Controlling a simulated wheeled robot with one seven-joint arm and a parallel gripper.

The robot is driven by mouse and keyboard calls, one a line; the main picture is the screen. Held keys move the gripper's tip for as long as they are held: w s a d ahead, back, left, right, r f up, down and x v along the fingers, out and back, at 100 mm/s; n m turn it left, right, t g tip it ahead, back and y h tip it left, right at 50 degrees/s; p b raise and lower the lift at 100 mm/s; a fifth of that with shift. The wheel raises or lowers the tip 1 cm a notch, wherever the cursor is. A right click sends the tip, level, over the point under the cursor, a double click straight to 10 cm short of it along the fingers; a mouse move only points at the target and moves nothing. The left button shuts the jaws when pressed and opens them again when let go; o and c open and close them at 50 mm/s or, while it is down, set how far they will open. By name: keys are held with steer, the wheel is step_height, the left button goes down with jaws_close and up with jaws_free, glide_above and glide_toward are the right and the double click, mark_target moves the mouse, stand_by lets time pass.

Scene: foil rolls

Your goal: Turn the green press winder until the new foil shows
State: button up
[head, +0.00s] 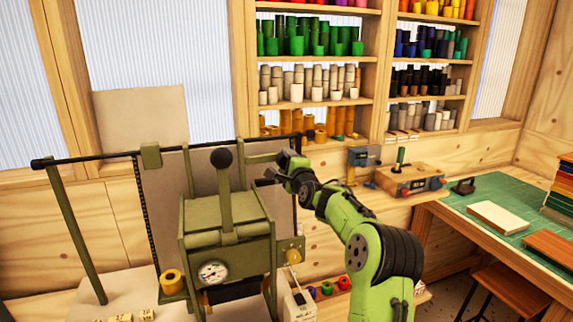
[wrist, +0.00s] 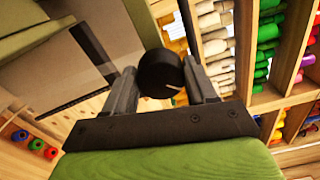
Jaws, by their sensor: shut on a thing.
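The green press (head: 228,235) stands at the left in the head view, with a round gauge and an upright lever that ends in a black ball. My gripper (head: 268,178) is at the press's upper right side. In the wrist view my gripper (wrist: 165,85) is shut on a round black knob (wrist: 160,73) with a small light mark on its face. The knob sits between the two fingers. It appears to be the winder's knob; in the head view my gripper and arm hide it. A gold foil roll (head: 172,282) sits at the press's lower left.
Shelves of coloured rolls (head: 310,82) stand behind. A green-topped table (head: 500,215) with books is at the right. Several coloured small rolls (head: 327,288) lie low beside the press. A wooden box with tools (head: 410,180) stands on the back ledge. My arm spans the space right of the press.

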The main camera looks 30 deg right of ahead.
steer(key=shift+d+f, duration=0.1)
steer(key=o, duration=1.1)
steer(key=shift+c, duration=0.2)
steer(key=b+v, duration=0.3)
steer(key=v, duration=1.2)
steer(key=shift+s+b, duration=0.4)
